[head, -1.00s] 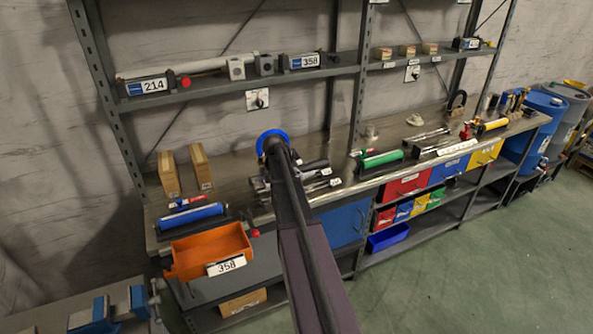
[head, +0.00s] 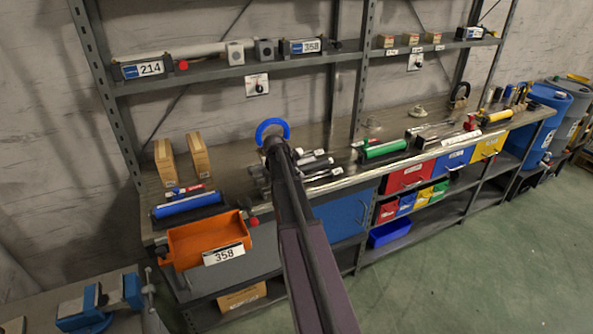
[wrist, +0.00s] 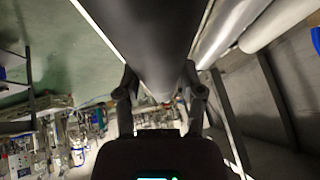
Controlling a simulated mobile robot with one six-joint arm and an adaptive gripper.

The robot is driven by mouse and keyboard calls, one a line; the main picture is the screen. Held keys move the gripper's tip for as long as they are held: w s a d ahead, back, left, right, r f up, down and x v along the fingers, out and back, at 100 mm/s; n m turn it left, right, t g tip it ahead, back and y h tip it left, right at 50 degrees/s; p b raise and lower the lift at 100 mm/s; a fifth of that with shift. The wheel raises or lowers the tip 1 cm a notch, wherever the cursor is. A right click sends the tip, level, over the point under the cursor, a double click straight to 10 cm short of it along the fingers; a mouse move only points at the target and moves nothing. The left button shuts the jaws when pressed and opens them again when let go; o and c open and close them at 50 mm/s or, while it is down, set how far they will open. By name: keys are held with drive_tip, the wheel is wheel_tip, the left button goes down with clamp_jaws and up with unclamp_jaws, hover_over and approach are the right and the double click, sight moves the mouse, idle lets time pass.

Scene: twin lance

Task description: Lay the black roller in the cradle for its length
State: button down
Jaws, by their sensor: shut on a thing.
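In the wrist view my gripper (wrist: 158,92) is shut on a thick dark roller (wrist: 150,35), which runs from the top of the picture in between the two fingers. Its far end and any label on it are out of sight. In the head view my arm hides the gripper and the held roller. On the upper shelf a dark holder marked 214 (head: 128,72) is at the left, and one marked 358 (head: 289,48) is further right. An orange trough marked 358 (head: 180,243) is at the bench's front left.
A blue roller (head: 187,204) lies behind the orange trough. Several dark and grey rods (head: 315,163) lie beside my arm. A green roller (head: 384,149) lies further right. Two upright brown boxes (head: 198,155) stand at the left back. Shelf posts (head: 362,80) rise behind the bench.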

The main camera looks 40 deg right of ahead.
drive_tip(key=shift+f+b, duration=1.2)
drive_tip(key=shift+f, duration=0.25)
drive_tip(key=shift+c, duration=0.6)
unclamp_jaws()
